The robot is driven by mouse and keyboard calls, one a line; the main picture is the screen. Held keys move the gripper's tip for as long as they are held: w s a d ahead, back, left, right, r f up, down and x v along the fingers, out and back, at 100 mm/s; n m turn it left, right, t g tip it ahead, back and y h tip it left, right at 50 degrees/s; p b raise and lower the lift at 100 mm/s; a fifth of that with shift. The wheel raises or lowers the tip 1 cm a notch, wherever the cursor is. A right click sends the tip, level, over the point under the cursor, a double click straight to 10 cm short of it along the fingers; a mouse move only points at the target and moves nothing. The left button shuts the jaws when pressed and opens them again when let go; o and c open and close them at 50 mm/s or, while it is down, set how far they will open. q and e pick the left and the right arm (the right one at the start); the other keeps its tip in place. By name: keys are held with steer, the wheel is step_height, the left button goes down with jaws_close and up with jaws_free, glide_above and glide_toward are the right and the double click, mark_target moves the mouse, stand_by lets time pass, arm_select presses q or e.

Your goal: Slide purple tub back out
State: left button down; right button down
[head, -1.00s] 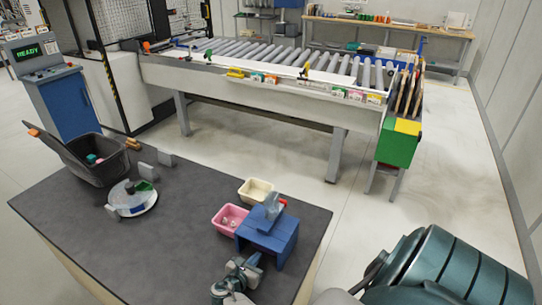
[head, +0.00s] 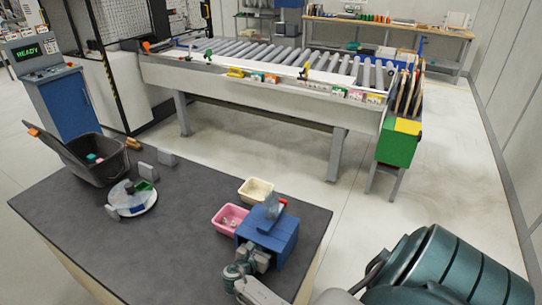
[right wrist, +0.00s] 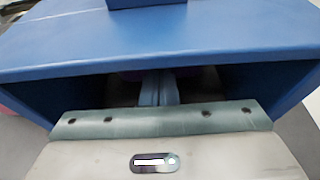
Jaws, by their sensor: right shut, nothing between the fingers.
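A blue open-fronted box (head: 284,240) stands near the right edge of the dark table. My right gripper (right wrist: 158,88) is shut, and its fingers reach into the shadowed opening of the box, which also shows in the right wrist view (right wrist: 190,32). A sliver of dark purple (right wrist: 130,75) shows just behind the fingertips under the box's top, probably the purple tub. Most of it is hidden by the fingers and shadow, and I cannot tell whether the fingers touch it. In the head view the box hides the tub. My left gripper is not in view.
A pink tub (head: 231,216) with small pieces and a cream tub (head: 256,190) stand left of and behind the box. A clear and red item sits on the box. A round white-rimmed disc (head: 132,206) and a dark bin (head: 73,160) stand left; the table's middle is clear.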

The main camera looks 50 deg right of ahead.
steer(key=shift+w+d, duration=0.25)
steer(key=shift+d, duration=0.65)
steer(key=shift+w+d, duration=0.25)
steer(key=shift+d, duration=0.6)
steer(key=shift+w+d, duration=0.25)
steer(key=shift+d, duration=0.65)
